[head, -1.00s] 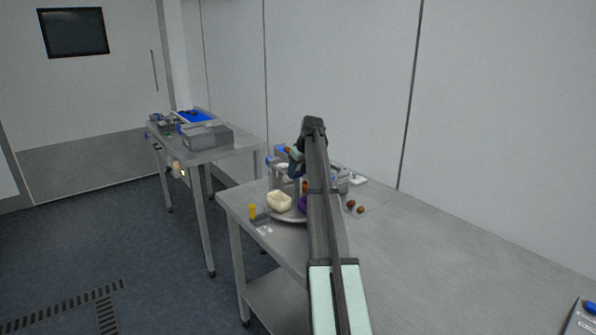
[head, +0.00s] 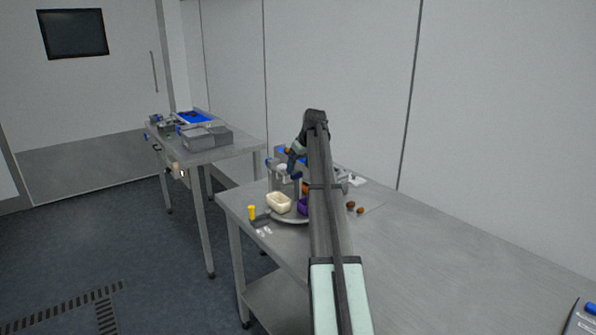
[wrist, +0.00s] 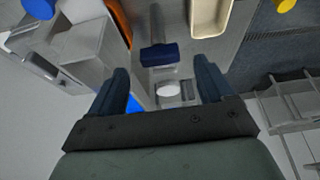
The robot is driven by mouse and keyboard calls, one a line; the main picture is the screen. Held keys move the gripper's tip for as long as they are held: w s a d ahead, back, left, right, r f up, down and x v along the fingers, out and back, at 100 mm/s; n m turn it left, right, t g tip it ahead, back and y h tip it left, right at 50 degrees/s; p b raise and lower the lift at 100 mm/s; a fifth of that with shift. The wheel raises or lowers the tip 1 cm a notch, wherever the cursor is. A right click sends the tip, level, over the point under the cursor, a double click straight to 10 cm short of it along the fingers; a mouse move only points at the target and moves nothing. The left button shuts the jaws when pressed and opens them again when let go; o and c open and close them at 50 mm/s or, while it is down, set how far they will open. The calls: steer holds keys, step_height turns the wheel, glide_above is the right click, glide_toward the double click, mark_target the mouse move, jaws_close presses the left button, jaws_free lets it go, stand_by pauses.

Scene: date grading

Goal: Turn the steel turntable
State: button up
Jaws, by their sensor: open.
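The steel turntable (head: 291,220) is a pale round disc on the near table, partly hidden by my arm. It bears a cream tub (head: 278,203), a purple tub (head: 302,207) and an orange one mostly hidden behind the arm. In the wrist view the cream tub (wrist: 210,17) is at the top, with an orange rim (wrist: 121,18) to its left. My gripper (wrist: 163,84) is open and points down. Its dark blue fingers straddle empty space. A dark blue block (wrist: 159,54) shows ahead of the fingertips; I cannot tell whether it touches anything.
A yellow item (head: 252,212) stands at the table's left edge. Brown dates (head: 351,205) lie right of my arm. Clear and blue equipment (head: 281,177) stands behind the turntable. A second table (head: 235,150) with grey boxes stands behind left.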

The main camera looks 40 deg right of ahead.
steer(key=v, duration=1)
steer(key=shift+r, duration=0.25)
steer(key=shift+s, duration=0.15)
